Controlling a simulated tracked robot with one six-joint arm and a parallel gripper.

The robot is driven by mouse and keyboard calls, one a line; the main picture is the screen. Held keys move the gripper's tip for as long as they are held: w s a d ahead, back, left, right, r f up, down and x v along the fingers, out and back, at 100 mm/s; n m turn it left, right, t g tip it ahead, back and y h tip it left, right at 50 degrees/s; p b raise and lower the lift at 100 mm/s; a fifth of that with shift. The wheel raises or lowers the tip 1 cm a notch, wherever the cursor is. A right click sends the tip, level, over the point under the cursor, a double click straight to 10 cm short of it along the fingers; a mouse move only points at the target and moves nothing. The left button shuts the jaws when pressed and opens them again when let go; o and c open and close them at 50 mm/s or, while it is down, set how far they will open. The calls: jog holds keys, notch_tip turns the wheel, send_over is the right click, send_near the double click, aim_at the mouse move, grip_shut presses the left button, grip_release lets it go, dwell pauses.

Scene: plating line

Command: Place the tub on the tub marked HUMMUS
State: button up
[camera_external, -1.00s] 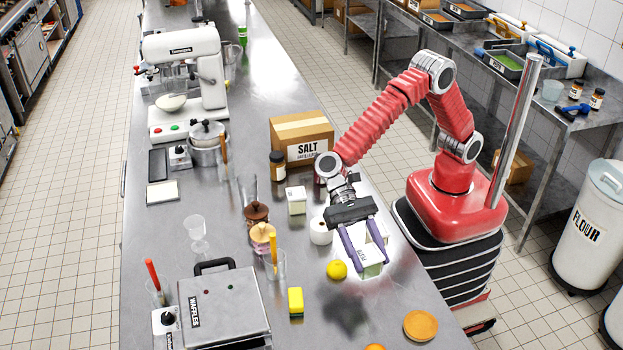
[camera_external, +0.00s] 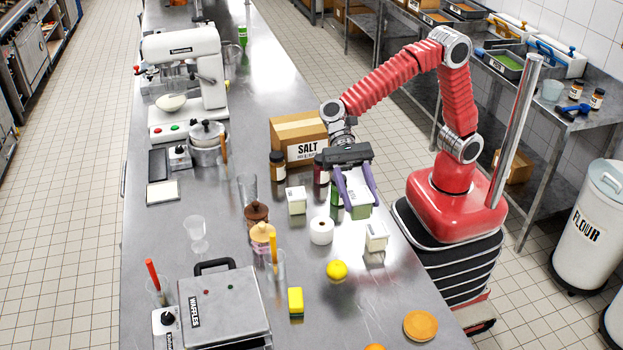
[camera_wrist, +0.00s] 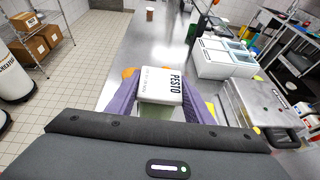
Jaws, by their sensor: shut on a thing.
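My gripper (camera_external: 360,204) is shut on a pale green tub (camera_external: 361,211) with a white lid. In the wrist view, the tub's lid (camera_wrist: 160,86) reads PESTO, and the purple fingers of my gripper (camera_wrist: 158,100) press on its two sides. The tub hangs above the counter, clear of the other tubs. One pale, white-lidded tub (camera_external: 376,238) stands just in front and to the right of it. Another pale tub (camera_external: 297,203) stands to the left, near the salt box. The labels of both standing tubs are too small to read, so I cannot tell which is HUMMUS.
A white paper roll (camera_external: 321,231) stands between the two tubs. A green bottle (camera_external: 337,192) and a dark red jar (camera_external: 320,172) stand close behind my gripper, before the SALT box (camera_external: 302,140). A lemon (camera_external: 337,270) lies in front. The counter's front right is mostly clear.

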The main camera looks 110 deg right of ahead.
jog(key=s+d+f, duration=0.1)
jog(key=s+d, duration=0.3)
jog(key=s, duration=0.4)
jog(key=shift+s+n+g, duration=0.15)
jog(key=shift+n+g, duration=0.15)
jog(key=shift+g, duration=0.1)
send_over(377, 229)
notch_tip(377, 229, down, 6)
jog(key=shift+f, duration=0.15)
jog(key=shift+f, duration=1.85)
jog(key=shift+f, duration=0.1)
